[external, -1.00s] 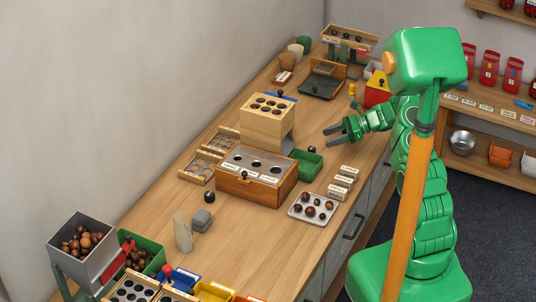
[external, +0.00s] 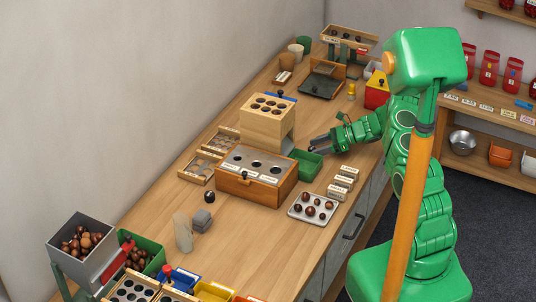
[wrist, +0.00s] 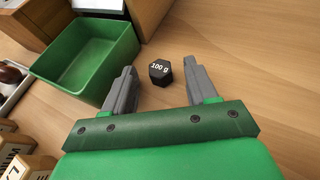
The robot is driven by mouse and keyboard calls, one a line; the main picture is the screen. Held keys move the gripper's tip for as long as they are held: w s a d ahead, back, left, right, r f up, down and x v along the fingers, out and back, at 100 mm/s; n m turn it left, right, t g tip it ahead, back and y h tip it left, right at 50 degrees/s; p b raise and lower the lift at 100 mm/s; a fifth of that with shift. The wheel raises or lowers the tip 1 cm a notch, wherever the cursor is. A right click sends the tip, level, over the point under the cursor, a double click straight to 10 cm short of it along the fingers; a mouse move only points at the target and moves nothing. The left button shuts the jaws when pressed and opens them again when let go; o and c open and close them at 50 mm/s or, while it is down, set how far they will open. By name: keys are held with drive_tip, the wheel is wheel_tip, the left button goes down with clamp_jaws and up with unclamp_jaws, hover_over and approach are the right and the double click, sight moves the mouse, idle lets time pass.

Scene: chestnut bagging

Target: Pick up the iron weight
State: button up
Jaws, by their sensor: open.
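The iron weight (wrist: 160,72) is a small black hexagonal block marked "100 g". In the wrist view it stands on the wooden table between the tips of my two grey fingers, with a gap on each side. My gripper (external: 320,143) is open and empty, low over the table beside the green tray (external: 308,160). In the external view the fingers mostly cover the weight. The green tray also shows in the wrist view (wrist: 118,42), to the left of the weight and close to my left finger.
A wooden box with holes (external: 256,178) and a tall wooden block (external: 267,122) stand left of the tray. A metal tray of chestnuts (external: 313,208) and small labelled blocks (external: 343,180) lie nearer the front edge. The table right of the weight is bare in the wrist view.

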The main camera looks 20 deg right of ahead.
drive_tip(key=shift+w+a+f, duration=0.1)
drive_tip(key=shift+a+f, duration=0.1)
drive_tip(key=shift+a, duration=0.25)
drive_tip(key=shift+c, duration=0.3)
clamp_jaws()
drive_tip(key=shift+r, duration=0.15)
drive_tip(key=shift+r, duration=0.45)
wheel_tip(320, 180, up, 2)
drive_tip(key=s+r, duration=1)
drive_tip(key=s, duration=0.4)
drive_tip(key=shift+d, duration=0.25)
